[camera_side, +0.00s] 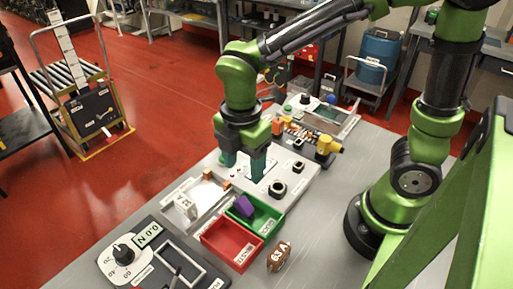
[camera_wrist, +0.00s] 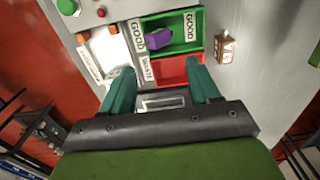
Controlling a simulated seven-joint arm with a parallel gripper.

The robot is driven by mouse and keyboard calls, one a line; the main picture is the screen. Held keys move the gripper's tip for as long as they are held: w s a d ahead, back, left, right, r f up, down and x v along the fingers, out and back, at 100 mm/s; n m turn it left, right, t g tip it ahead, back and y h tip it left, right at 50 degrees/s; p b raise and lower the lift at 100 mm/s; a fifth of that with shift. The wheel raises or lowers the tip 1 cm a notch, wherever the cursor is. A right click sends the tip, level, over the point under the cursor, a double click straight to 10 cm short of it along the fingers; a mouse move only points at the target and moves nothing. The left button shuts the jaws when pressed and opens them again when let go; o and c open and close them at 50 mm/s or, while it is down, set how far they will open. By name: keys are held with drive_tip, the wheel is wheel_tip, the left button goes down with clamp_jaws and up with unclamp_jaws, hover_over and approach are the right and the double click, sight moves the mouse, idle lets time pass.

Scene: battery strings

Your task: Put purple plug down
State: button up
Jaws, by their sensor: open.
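The purple plug (camera_side: 243,206) lies in the green bin (camera_side: 270,225), against the side nearest the lit plate. The wrist view also shows the purple plug (camera_wrist: 157,41) inside the green bin (camera_wrist: 195,14), which bears GOOD labels. My gripper (camera_side: 243,165) is open with nothing between its fingers. In the side view it hangs over the pale panel behind the bins, apart from the plug. In the wrist view its two teal fingers (camera_wrist: 161,76) are spread wide, with the plug beyond them. The plug's underside is hidden.
A red bin (camera_side: 232,243) labelled WASTE adjoins the green one. A brown 63 A block (camera_side: 279,256) stands on the grey table beside the bins. A force gauge with a dial (camera_side: 124,253) is at the front left. Yellow and orange parts (camera_side: 326,146) stand behind the panel.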

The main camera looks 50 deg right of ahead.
drive_tip(key=s+d+r+m+t+y, duration=0.2)
drive_tip(key=s+d+r+m+t, duration=0.2)
drive_tip(key=m, duration=1.8)
drive_tip(key=d+r+t, duration=0.3)
drive_tip(key=d+r, duration=0.2)
drive_tip(key=d, duration=0.2)
drive_tip(key=shift+d+r, duration=0.35)
drive_tip(key=shift+d, duration=0.05)
